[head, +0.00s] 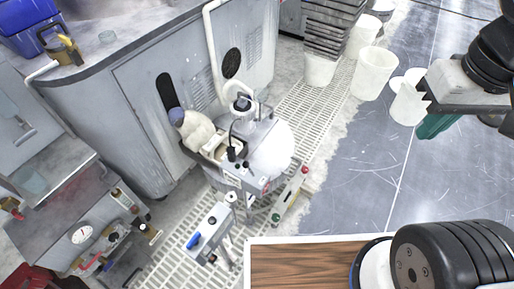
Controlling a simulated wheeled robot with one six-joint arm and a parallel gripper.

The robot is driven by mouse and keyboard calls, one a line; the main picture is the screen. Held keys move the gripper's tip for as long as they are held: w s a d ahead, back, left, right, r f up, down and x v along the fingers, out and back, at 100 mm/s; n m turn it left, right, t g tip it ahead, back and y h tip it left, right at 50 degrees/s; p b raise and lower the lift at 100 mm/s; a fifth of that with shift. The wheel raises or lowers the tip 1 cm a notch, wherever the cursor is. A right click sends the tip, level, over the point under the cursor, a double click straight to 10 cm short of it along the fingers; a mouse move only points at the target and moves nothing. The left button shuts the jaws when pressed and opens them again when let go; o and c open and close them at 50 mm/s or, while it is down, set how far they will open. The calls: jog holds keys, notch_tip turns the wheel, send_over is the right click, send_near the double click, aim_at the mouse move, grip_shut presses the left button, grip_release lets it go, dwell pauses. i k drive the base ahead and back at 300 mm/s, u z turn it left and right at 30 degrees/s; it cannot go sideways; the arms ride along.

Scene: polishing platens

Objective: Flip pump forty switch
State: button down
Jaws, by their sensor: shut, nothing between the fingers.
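No label reading pump forty is legible, so I cannot tell which control is its switch. A narrow control strip (289,198) with a red and a green button stands right of the polishing machine (236,150). A pale box (209,230) with a blue handle stands in front of the machine. Another panel (127,208) with small knobs is at the left. My gripper (424,104) is at the upper right, well apart from these controls. It looks shut and empty; its fingertips are hard to make out against the white buckets.
A large grey cabinet (140,93) stands behind the machine. White buckets (374,72) and a stack of dark trays (335,28) are at the top. A wooden-topped surface (300,268) is at the bottom. The grey floor (350,165) right of the grating is clear.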

aim_at(246, 165)
jog(key=z, duration=0.5)
jog(key=k, duration=0.6)
jog(key=z, duration=0.4)
jog(key=i, duration=1.05)
jog(key=u, duration=1.15)
jog(key=i, duration=0.45)
jog(key=u, duration=0.5)
